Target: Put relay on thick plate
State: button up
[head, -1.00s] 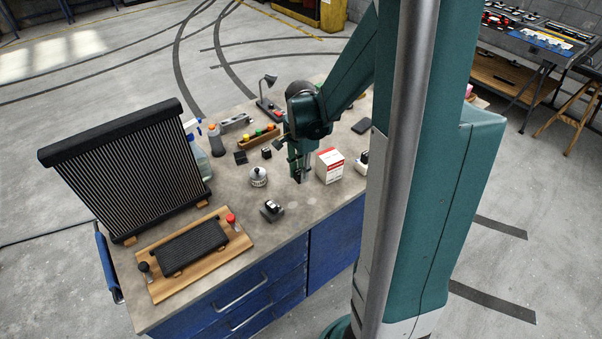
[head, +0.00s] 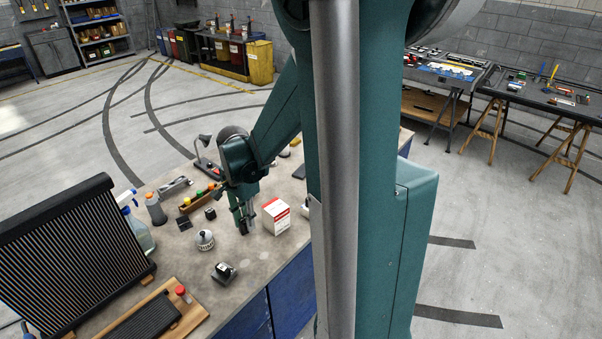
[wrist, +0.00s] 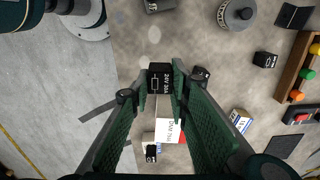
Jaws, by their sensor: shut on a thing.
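My gripper (head: 243,228) stands over the workbench beside a white and red box. In the wrist view my gripper (wrist: 165,97) is shut on the relay (wrist: 160,77), a small black block with white "24V 30A" print, held between the fingertips. In the head view the relay is too small to tell apart from the fingers. I cannot tell which is the thick plate.
The white and red box (head: 275,216) stands close to the gripper. A round metal part (head: 204,240), a small black cube (head: 210,213), a wooden rack (head: 190,205) with coloured caps and a dark block (head: 224,273) lie around. Bare bench (head: 250,262) is in front.

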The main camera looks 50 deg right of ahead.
jog(key=shift+r, duration=1.5)
jog(key=w+d, duration=0.2)
send_over(304, 169)
jog(key=shift+n, duration=0.3)
notch_tip(304, 169, down, 5)
jog(key=shift+p, duration=0.4)
jog(key=shift+f, duration=3.15)
